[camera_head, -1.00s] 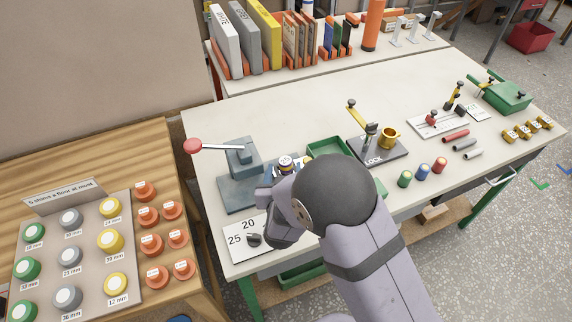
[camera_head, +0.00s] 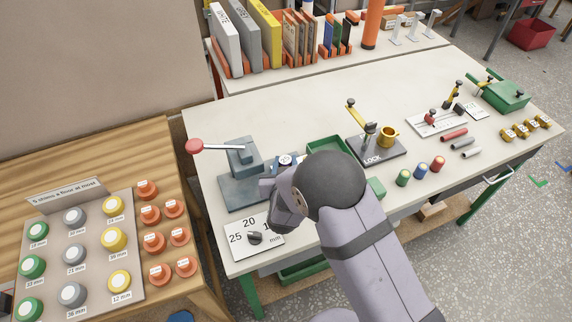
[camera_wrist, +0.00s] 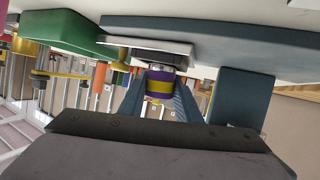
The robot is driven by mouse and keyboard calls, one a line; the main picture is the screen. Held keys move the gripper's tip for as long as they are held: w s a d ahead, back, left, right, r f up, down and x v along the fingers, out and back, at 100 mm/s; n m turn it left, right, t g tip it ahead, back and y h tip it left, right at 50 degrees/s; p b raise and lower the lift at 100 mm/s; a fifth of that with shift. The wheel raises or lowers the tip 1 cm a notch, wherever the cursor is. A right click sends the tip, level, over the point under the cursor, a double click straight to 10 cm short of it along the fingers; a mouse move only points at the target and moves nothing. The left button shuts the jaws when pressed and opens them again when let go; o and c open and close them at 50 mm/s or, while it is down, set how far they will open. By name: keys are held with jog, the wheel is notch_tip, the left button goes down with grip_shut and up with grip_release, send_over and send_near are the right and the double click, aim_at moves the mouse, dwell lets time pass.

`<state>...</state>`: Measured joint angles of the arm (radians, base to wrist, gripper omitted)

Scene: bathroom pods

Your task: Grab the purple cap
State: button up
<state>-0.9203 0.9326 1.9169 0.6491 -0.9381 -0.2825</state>
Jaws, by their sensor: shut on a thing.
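A small purple cylinder with a yellow band (camera_wrist: 159,97), which looks like the purple cap, stands between the two fingers in the wrist view. My gripper (camera_wrist: 160,84) is shut on it. The cylinder is close below a pale plate with a dark edge (camera_wrist: 150,46) in that view; I cannot tell whether they touch. In the head view my wrist covers most of the gripper and the held cylinder. A round white-and-dark top (camera_head: 286,160) shows just beyond my wrist, beside the grey-blue lever press (camera_head: 240,190).
A red-knobbed lever (camera_head: 194,145) sticks out left of the press. Left is a shim board (camera_head: 55,245).

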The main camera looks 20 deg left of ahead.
aim_at(286, 159)
jog(key=shift+r, duration=0.15)
jog(key=shift+r+b, duration=0.9)
jog(key=shift+r, duration=3.95)
jog(key=shift+w+r, duration=0.1)
jog(key=shift+r, duration=0.05)
